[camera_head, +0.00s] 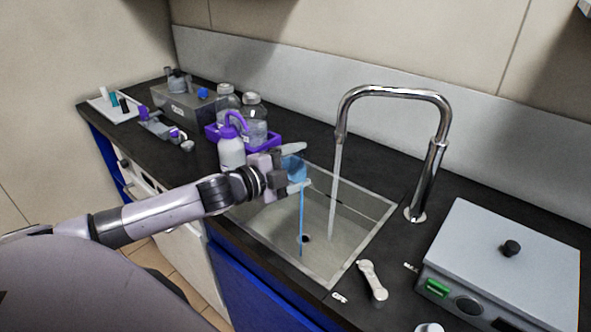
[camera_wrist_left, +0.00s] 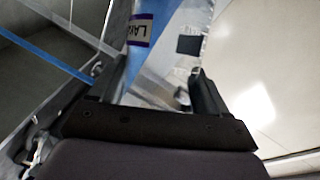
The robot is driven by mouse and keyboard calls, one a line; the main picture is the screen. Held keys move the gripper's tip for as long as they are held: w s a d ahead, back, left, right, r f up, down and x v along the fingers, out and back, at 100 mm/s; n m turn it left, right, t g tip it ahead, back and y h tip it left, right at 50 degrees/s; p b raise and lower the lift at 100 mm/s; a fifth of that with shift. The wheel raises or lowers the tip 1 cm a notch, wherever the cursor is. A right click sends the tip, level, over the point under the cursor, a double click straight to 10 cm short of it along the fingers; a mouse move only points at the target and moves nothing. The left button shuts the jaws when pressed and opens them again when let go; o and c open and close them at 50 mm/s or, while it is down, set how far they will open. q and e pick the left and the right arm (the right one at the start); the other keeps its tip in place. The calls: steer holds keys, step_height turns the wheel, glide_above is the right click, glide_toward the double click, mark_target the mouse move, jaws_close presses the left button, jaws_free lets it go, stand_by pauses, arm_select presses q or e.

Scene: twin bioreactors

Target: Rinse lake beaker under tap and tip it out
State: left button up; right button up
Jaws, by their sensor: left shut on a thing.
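The lake beaker (camera_head: 294,168) is held in my left gripper (camera_head: 290,170) above the left part of the sink (camera_head: 349,274). It is tipped, and a thin blue stream falls from it into the basin. In the left wrist view the beaker (camera_wrist_left: 165,50) sits between the fingers, with a purple-edged label on it and blue liquid inside. The tap (camera_head: 395,92) is running; its clear stream falls into the sink to the right of the beaker, apart from it. My right gripper is not in view.
A purple tray with bottles (camera_head: 254,117) and a purple-topped wash bottle (camera_head: 231,150) stand left of the sink. A grey lever (camera_head: 372,280) lies in front of the tap. A grey instrument box (camera_head: 505,258) stands at the right.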

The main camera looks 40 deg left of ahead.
arm_select(q)
steer(key=shift+s+d+m+t+b, duration=0.15)
steer(key=shift+m+t+b, duration=0.2)
steer(key=shift+m+b, duration=0.8)
steer(key=shift+s+d+m+t+b, duration=0.15)
steer(key=shift+m+t+b, duration=0.2)
steer(key=shift+b, duration=1.5)
steer(key=m+b, duration=0.2)
steer(key=b, duration=0.1)
steer(key=t+b, duration=0.1)
steer(key=shift+s+d+f+m, duration=0.2)
steer(key=shift+d+f+m, duration=0.1)
steer(key=shift+d+m, duration=0.1)
steer(key=m+b, duration=0.2)
steer(key=b, duration=0.1)
steer(key=shift+s+d+t+h, duration=0.2)
steer(key=shift+d+t+h, duration=0.1)
steer(key=shift+t+h, duration=0.1)
steer(key=shift+s+d+r+m+b, duration=0.15)
steer(key=shift+m+b, duration=0.3)
steer(key=shift+m, duration=0.35)
steer(key=shift+r+p, duration=0.1)
steer(key=shift+p, duration=0.25)
